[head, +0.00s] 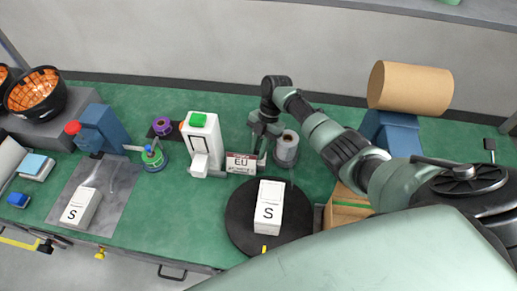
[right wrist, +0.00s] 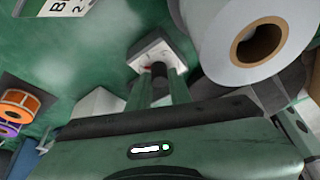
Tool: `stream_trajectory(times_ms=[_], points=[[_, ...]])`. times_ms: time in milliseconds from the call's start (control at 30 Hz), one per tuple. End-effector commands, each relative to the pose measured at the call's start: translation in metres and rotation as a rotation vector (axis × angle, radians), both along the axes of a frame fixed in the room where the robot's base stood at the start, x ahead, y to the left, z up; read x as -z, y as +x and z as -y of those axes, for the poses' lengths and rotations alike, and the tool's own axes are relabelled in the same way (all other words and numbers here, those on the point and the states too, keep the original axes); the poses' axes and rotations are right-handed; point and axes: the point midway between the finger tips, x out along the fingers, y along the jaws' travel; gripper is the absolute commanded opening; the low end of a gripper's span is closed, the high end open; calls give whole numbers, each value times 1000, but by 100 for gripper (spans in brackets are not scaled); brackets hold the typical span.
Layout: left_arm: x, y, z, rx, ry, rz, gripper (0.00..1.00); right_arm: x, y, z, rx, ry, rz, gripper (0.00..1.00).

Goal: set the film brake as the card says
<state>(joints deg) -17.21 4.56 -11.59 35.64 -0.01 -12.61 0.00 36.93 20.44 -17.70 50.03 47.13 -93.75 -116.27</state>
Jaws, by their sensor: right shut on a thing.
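My right gripper (head: 265,130) reaches down at the back of the green table, just left of the white film roll (head: 286,148). In the right wrist view its two green fingers (right wrist: 160,88) are shut on the dark knob of the film brake (right wrist: 160,73). The knob stands on a small pale plate (right wrist: 148,50) with a red mark; the fingers hide part of it. The film roll (right wrist: 258,40) shows its brown core there. A card (head: 241,163) reading "EU" stands in front of the gripper; its smaller text is unreadable. My left gripper is not in view.
A black turntable (head: 237,218) carries a white box (head: 268,205) marked "S". A white machine with a green top (head: 199,121) stands left of the card. A large brown roll (head: 410,88) and an open cardboard box (head: 348,208) are to the right.

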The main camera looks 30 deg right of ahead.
Motion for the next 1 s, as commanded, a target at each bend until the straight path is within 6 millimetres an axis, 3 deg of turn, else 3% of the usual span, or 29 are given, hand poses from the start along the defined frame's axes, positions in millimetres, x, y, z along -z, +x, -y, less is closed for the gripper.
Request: stream_trajectory(times_ms=[133,467,500,533,867,1000], points=[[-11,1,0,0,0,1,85,-2,-1,1,96,-1,2,0],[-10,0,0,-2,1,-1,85,-1,1,2,129,-1,4,0],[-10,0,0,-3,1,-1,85,-1,1,2,129,-1,4,31],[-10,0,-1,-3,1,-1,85,-1,1,2,129,-1,4,39],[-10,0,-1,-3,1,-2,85,-1,0,2,128,-1,3,42],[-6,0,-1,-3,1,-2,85,-12,2,7,128,-2,5,42]])
